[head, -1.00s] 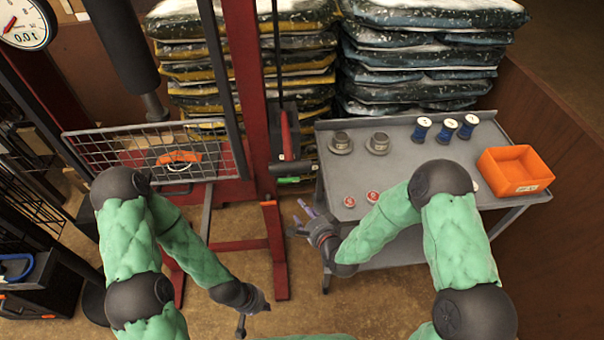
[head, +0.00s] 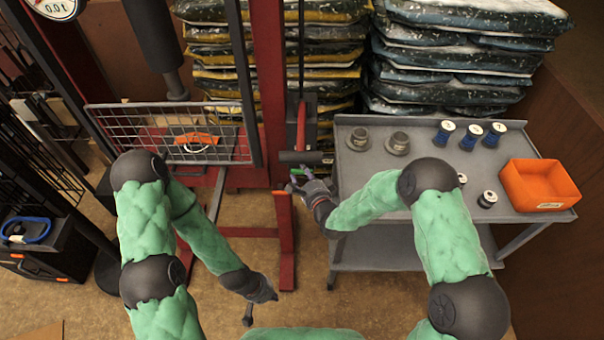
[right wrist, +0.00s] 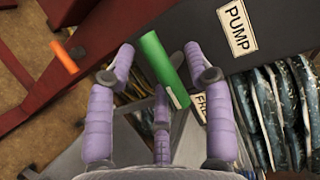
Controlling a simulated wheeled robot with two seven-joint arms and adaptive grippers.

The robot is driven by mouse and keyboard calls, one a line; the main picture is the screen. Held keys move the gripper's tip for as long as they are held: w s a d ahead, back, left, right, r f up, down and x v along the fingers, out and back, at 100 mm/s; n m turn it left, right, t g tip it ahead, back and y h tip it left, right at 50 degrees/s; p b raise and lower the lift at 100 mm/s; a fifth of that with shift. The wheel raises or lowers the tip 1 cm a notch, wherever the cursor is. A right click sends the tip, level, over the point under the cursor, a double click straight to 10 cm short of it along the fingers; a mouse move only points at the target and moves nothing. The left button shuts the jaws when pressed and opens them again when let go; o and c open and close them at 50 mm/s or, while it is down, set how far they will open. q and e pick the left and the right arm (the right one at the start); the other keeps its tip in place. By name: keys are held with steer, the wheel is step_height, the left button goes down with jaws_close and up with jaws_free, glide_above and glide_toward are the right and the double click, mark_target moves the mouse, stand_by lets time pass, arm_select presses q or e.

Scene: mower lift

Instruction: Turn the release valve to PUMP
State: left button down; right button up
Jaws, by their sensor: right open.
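The release valve's green handle (right wrist: 165,68) shows in the right wrist view, tilted, below and left of a PUMP label (right wrist: 237,26). A second label (right wrist: 201,106) is partly hidden by a finger. My right gripper (right wrist: 160,66) is open, with its lilac fingers spread on either side of the green handle; I cannot tell whether they touch it. In the head view my right gripper (head: 308,184) is beside the red press post, just below a dark horizontal bar. My left gripper (head: 262,292) hangs low over the floor, its fingers too unclear to read.
A grey table (head: 430,205) on the right holds metal cups, blue spools and an orange bin (head: 540,184). A red frame (head: 286,240) stands left of my right gripper. A wire guard (head: 165,134) is at left. Stacked bags (head: 450,60) fill the back.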

steer(key=shift+w+a, duration=0.2)
steer(key=shift+w, duration=0.2)
jaws_close()
